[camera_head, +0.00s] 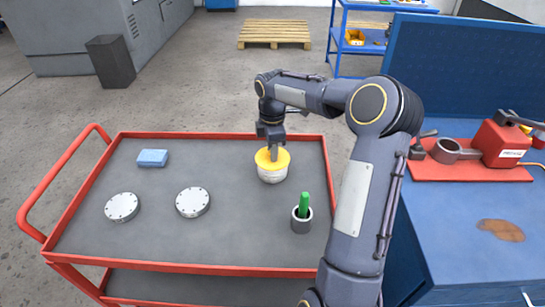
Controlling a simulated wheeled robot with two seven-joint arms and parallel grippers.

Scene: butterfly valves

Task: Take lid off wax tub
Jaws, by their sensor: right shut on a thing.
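The wax tub (272,175) is a small white tub on the grey top of the red cart, right of the cart's middle. Its yellow lid (264,162) sits on top of the tub. My right gripper (273,155) points down onto the lid from above and is shut at its middle, apparently on a part that its fingers hide. I cannot see any gap between lid and tub. My left gripper is not in view.
The cart (150,230) also carries a blue block (153,158), two round metal discs (192,202) (122,207) and a grey cup (301,222) holding a green item (304,203). A blue workbench (470,240) with a red device (500,146) stands at the right. The cart's front middle is clear.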

